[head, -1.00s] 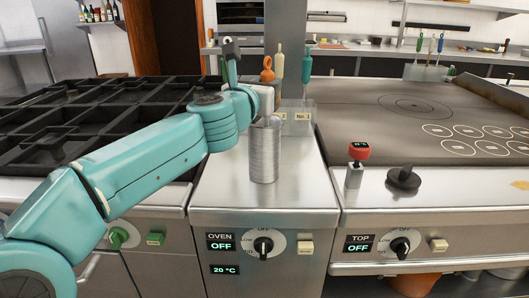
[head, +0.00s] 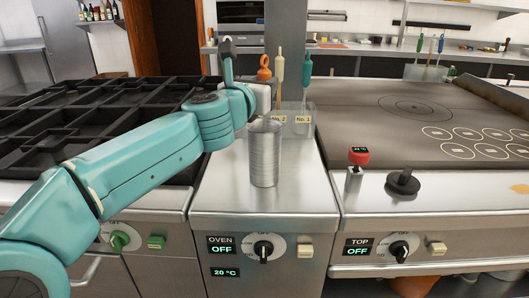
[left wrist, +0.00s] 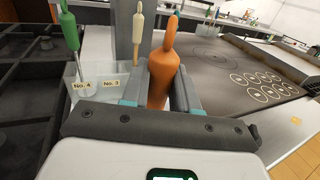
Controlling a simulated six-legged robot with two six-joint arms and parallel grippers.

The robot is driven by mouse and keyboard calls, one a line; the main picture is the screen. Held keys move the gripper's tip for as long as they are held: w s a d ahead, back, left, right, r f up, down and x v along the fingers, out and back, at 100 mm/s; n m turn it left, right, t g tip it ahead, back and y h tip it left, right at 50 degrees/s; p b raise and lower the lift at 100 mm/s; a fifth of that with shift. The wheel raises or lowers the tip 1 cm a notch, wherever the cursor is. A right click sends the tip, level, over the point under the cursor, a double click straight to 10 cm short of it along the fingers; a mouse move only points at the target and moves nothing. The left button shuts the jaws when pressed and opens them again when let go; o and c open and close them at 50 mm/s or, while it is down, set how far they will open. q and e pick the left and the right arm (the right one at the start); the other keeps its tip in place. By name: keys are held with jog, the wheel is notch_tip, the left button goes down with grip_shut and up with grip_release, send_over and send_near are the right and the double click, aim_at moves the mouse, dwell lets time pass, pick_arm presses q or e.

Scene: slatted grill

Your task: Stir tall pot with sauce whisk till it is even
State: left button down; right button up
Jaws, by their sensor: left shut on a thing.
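The tall pot (head: 264,158) is a ribbed metal cylinder standing upright on the steel counter. Its contents cannot be seen. My left gripper (head: 264,98) is behind and above the pot's rim, shut on an orange-handled tool (head: 264,69). In the left wrist view the orange handle (left wrist: 163,75) stands upright between my left gripper's fingers (left wrist: 160,92). The tool's lower end is hidden, so I cannot tell whether it is the whisk. My right gripper is not in view.
Clear holders labelled No. 1 (head: 303,118) and No. 2 stand behind the pot, with cream (head: 280,67) and teal (head: 306,67) handles above them. A green-handled tool (left wrist: 69,28) stands at No. 4. Burner grates (head: 60,130) lie left, a flat hotplate (head: 390,110) right.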

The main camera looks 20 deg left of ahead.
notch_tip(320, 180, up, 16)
jog(key=p, duration=1.5)
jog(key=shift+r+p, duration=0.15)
jog(key=shift+p, duration=0.15)
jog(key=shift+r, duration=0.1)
dwell(0.3)
